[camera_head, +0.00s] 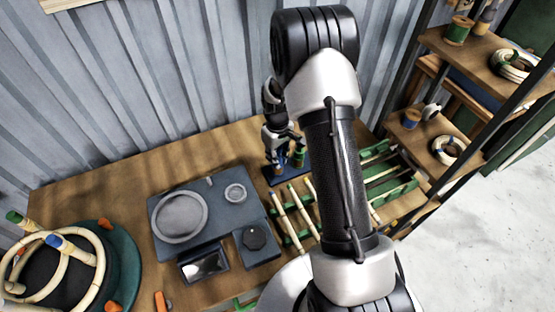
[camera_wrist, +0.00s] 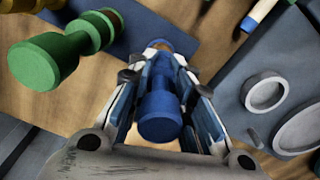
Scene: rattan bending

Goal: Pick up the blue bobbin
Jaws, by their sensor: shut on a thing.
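The blue bobbin (camera_wrist: 160,112) stands between the two fingers of my gripper (camera_wrist: 165,75) in the wrist view. The fingers are shut on its sides, and its round blue end faces the camera. In the head view my gripper (camera_head: 282,150) is above the dark blue tray (camera_head: 290,180) at the back of the workbench, and its fingers largely hide the held bobbin. A green bobbin (camera_wrist: 38,62) is to the left in the wrist view, apart from the fingers; it also shows right of my gripper in the head view (camera_head: 299,158). I cannot tell whether the held bobbin touches the tray.
A grey device with round dishes (camera_head: 200,222) sits left of my gripper. Green racks with rattan sticks (camera_head: 285,215) are in front and to the right. A rattan ring form (camera_head: 60,265) is at far left. A shelf (camera_head: 465,60) with bobbins and coils stands at right.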

